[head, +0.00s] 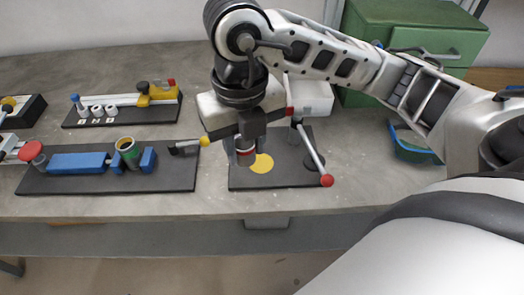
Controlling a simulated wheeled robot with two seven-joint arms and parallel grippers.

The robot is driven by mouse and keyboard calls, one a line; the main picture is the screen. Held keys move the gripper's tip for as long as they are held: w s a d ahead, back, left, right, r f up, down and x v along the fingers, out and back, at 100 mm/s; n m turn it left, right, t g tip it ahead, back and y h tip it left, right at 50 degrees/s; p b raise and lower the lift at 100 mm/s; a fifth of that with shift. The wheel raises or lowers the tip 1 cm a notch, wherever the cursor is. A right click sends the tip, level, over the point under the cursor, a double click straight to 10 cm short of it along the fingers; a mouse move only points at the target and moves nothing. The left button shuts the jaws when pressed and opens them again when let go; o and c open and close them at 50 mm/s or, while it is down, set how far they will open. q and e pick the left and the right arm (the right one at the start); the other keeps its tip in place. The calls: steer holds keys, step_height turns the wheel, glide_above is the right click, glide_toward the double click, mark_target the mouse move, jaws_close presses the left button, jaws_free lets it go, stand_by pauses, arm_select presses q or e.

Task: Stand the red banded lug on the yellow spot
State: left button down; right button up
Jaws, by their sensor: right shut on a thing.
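My right gripper (244,159) points down over the dark plate (290,180) in the middle of the head view. It is shut on the red banded lug (246,152), a pale grey piece with a red band, mostly hidden by the fingers. The lug looks upright. The yellow spot (263,164) is a flat disc on the plate, just right of the lug in the picture and partly covered by gripper and lug. I cannot tell whether the lug touches the plate. My left gripper is not in view.
A lever with a red ball (327,180) stands at the plate's right side, near a dark round spot (312,161). A yellow knob (204,141) is close left of the gripper. A board (100,184) with blue blocks lies left. A green chest (415,40) stands behind.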

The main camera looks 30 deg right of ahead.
steer(key=shift+w+d+f, duration=0.3)
steer(key=shift+w+d, duration=0.05)
steer(key=shift+d, duration=0.25)
steer(key=shift+w+d+f, duration=0.25)
steer(key=shift+w+d, duration=0.1)
steer(key=shift+d, duration=0.2)
steer(key=d+f, duration=0.1)
steer(key=w+d+f, duration=0.1)
steer(key=f, duration=0.1)
steer(key=w+d+f, duration=0.1)
steer(key=f, duration=0.1)
steer(key=shift+w+d, duration=0.1)
steer(key=shift+w, duration=0.05)
steer(key=f, duration=0.3)
steer(key=shift+w+d+f, duration=0.15)
steer(key=shift+d+f, duration=0.1)
steer(key=shift+f, duration=0.15)
steer(key=shift+f, duration=0.2)
steer(key=o, duration=1)
steer(key=shift+r, duration=0.1)
